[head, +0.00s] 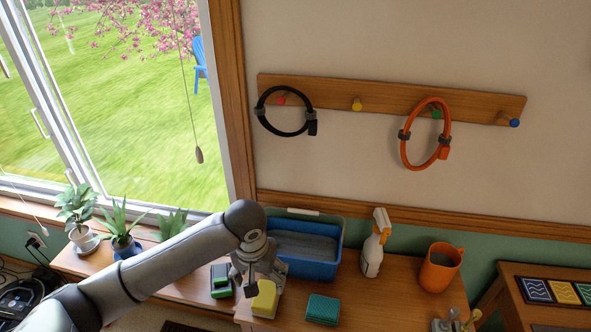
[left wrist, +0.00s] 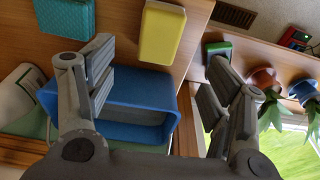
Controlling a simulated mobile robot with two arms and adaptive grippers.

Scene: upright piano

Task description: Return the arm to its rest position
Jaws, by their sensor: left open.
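My left arm comes in from the left in the head view. My left gripper (head: 250,283) is above the wooden surface, in front of the blue bin (head: 310,269) and close to the yellow sponge (head: 264,299). In the left wrist view the two fingers of the gripper (left wrist: 160,52) are spread wide with nothing between them. The blue bin (left wrist: 130,134) and yellow sponge (left wrist: 161,32) show beyond them. My right gripper is not in view.
A green block (head: 221,281), teal sponge (head: 322,309), spray bottle (head: 375,243) and orange mug (head: 440,267) stand around. Potted plants (head: 122,232) line the window side. A black loop (head: 268,123) and orange loop (head: 405,150) hang on the peg rail (head: 390,99).

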